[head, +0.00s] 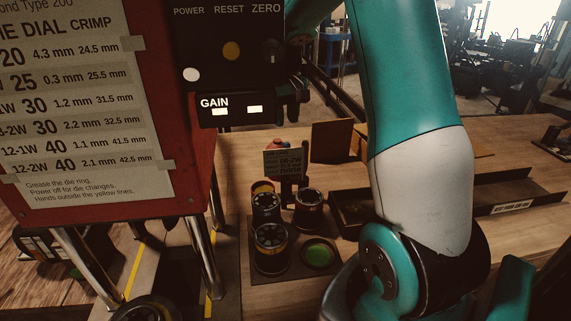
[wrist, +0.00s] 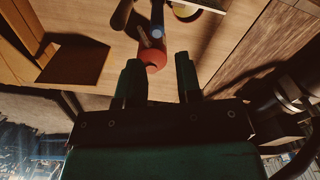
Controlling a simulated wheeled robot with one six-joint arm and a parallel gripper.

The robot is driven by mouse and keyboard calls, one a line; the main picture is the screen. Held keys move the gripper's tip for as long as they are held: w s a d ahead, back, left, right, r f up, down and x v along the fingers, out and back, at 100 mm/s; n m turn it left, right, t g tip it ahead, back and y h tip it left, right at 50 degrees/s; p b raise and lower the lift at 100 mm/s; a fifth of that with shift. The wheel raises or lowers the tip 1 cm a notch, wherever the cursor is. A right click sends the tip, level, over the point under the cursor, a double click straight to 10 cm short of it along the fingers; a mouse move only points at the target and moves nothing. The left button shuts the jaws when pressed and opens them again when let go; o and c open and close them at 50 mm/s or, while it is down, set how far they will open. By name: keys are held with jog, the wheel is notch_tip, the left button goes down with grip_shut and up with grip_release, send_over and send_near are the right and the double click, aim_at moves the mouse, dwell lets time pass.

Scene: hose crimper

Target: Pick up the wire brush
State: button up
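I cannot clearly make out a wire brush in either view. In the wrist view, my gripper (wrist: 159,78) is open, with its two dark fingers apart and nothing held between them. A red rounded object (wrist: 152,58) with a small blue disc shows just beyond the fingertips, near the gap between them; I cannot tell what it is. A dark, handle-like shape (wrist: 122,15) lies at the top of that view, partly cut off. In the head view my arm covers part of the bench, and the gripper's fingers are not visible.
In the head view, a dark tray (head: 252,273) holds several black cylindrical pots and a green-lined dish (head: 318,254). A small sign (head: 284,162) stands behind them. A long dark tray (head: 520,187) lies right. The red crimper (head: 195,170) on metal legs blocks the left.

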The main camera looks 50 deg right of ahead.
aim_at(287, 143)
notch_tip(287, 143, down, 5)
jog(key=shift+r+p, duration=0.1)
jog(key=shift+p, duration=0.45)
jog(key=shift+s+d+f+p, duration=0.1)
jog(key=shift+f+p, duration=0.6)
jog(key=shift+f, duration=0.65)
jog(key=shift+d+f+p, duration=0.1)
jog(key=shift+f+p, duration=0.55)
jog(key=shift+f, duration=0.65)
grip_shut()
